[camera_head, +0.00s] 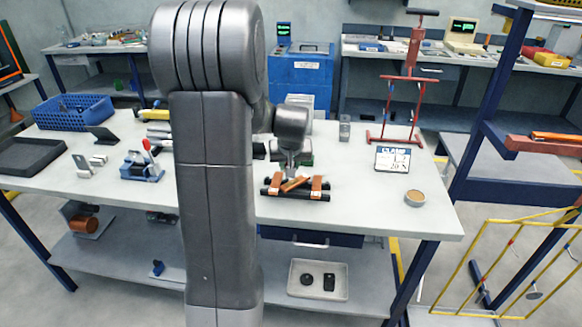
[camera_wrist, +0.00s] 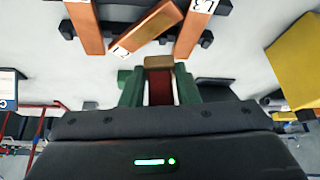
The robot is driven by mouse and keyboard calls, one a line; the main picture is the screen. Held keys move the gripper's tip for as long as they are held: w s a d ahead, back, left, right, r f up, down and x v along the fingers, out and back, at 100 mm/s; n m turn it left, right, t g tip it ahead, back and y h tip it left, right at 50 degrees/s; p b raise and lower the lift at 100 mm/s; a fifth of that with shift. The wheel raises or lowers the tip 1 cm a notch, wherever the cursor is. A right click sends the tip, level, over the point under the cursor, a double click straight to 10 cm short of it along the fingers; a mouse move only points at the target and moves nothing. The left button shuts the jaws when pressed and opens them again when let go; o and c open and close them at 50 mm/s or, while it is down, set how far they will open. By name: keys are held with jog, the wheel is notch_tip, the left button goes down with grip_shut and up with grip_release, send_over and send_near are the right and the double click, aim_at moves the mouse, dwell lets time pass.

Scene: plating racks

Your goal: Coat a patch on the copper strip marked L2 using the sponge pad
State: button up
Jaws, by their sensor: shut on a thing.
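Three copper strips lie on a black rack (camera_head: 268,192) on the table. In the wrist view, one strip (camera_wrist: 86,27) is at the left, a slanted middle strip (camera_wrist: 150,28) has a small white label at its lower end, and the right strip (camera_wrist: 194,30) bears a label that seems to read L3. My gripper (camera_wrist: 159,88) is shut on the sponge pad (camera_wrist: 159,62), a tan pad on a dark red handle between green fingers. The pad appears apart from the strips. My arm hides part of the table in the head view.
A placard headed CLAMP (camera_head: 392,159) and a round tan-topped dish (camera_head: 415,198) stand right of the rack. A red stand (camera_head: 398,110) is behind. A small blue vise-like device (camera_head: 142,170), a dark tray (camera_head: 28,156) and a blue basket (camera_head: 74,112) are at left.

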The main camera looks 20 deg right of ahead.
jog(key=shift+r+p, duration=1.2)
jog(key=shift+r, duration=1.05)
jog(key=shift+f, duration=0.1)
